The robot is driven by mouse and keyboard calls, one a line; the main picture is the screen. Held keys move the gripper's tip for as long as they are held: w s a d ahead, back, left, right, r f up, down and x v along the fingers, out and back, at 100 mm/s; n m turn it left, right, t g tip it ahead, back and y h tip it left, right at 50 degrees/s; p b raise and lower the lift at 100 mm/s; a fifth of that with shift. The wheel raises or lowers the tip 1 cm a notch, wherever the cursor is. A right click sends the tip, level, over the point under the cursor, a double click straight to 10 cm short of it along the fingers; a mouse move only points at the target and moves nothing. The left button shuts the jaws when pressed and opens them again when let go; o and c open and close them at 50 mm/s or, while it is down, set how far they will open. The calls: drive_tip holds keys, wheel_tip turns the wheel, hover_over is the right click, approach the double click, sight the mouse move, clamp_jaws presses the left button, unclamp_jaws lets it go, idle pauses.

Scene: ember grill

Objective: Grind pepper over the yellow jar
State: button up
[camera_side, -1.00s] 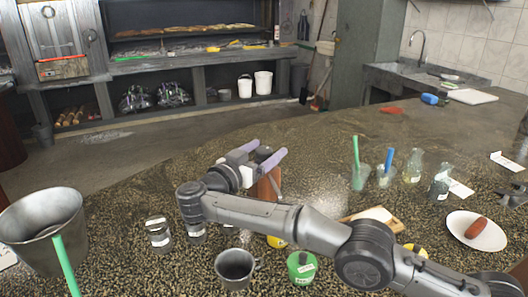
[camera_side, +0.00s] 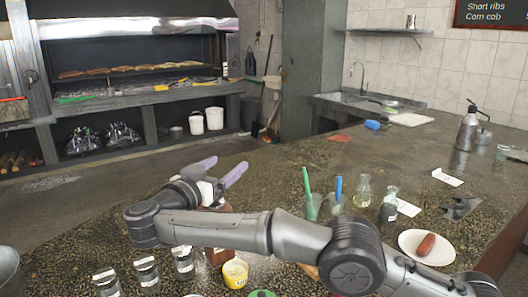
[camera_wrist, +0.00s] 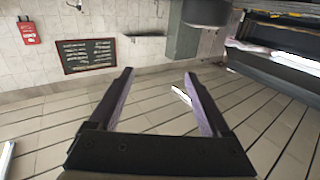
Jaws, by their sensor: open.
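The yellow jar (camera_side: 235,274) stands on the speckled counter, just below my arm in the side view, with a pale label. A brown upright thing (camera_side: 217,257) stands just left of it, mostly hidden behind my arm; I cannot tell whether it is the pepper grinder. My gripper (camera_side: 229,163) is open and empty, with purple fingers, held above the counter and pointing away from the jar. In the wrist view the gripper (camera_wrist: 158,74) shows nothing between its fingers; neither jar nor brown thing is visible there.
Several lidded glass jars (camera_side: 147,271) stand left of the yellow jar, and a green lid (camera_side: 262,294) shows at the bottom edge. Cups with a green brush (camera_side: 307,181) and a blue one (camera_side: 338,188), bottles (camera_side: 363,192), and a plate with a sausage (camera_side: 426,244) stand right.

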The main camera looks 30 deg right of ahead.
drive_tip(key=s+d+r, duration=0.4)
drive_tip(key=s+r, duration=0.2)
drive_tip(key=s, duration=0.4)
idle(0.4)
